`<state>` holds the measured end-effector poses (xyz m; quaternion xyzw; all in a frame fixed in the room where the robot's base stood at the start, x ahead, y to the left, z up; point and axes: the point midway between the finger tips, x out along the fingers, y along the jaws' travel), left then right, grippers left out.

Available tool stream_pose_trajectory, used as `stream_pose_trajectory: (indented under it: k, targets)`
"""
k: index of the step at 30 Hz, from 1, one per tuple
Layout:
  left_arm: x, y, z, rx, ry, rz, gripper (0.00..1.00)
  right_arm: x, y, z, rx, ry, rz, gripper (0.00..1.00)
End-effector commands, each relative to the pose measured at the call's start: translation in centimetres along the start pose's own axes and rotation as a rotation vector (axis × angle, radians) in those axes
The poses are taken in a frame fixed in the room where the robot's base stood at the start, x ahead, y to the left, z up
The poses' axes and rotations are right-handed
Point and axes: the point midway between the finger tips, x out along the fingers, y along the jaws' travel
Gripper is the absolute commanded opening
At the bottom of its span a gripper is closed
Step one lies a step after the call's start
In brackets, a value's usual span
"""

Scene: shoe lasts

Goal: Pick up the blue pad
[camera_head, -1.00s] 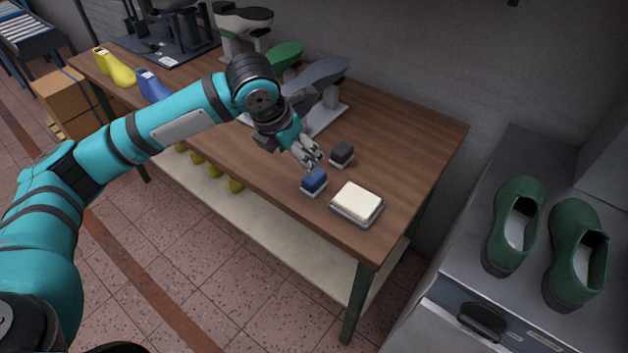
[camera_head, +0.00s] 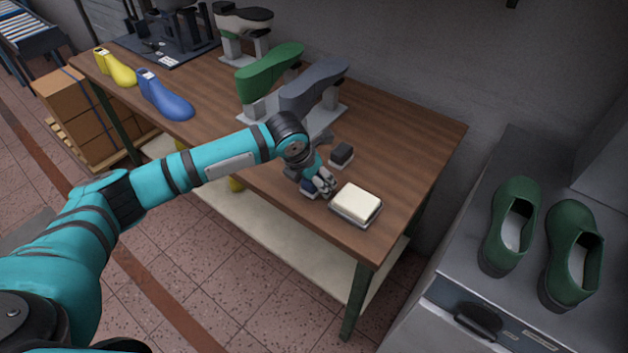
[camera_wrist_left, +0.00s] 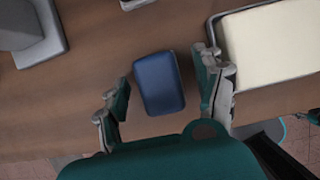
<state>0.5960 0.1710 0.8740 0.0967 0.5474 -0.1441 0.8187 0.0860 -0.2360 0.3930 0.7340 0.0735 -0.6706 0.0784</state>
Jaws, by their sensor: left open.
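The blue pad (camera_wrist_left: 158,84) shows between the two fingers of my open left gripper (camera_wrist_left: 166,92) in the left wrist view, with a gap visible on each side.
A cream pad in a metal tray (camera_head: 345,217) lies close to the right of my left gripper. A dark grey pad (camera_head: 342,153) sits behind it. Shoe lasts on stands (camera_head: 270,72) fill the table's back. Green shoes (camera_head: 512,228) stand on a grey cabinet at right.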

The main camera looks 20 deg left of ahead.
Motion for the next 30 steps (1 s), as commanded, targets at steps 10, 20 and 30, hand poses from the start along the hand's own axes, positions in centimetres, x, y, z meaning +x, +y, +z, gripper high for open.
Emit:
stream_pose_trajectory:
  k: [10,20,30]
  targets:
    - [0.06,0.01,-0.01,0.000,0.000,0.000,0.52,0.01,-0.08,0.01,0.000,0.000,-0.001,0.40]
    - [0.03,0.02,0.00,0.000,0.000,0.000,0.09,0.01,-0.16,-0.02,0.000,0.000,-0.002,0.40]
    - [-0.29,0.04,0.21,0.000,-0.002,0.000,0.08,0.10,-0.17,-0.02,0.000,0.001,-0.002,0.40]
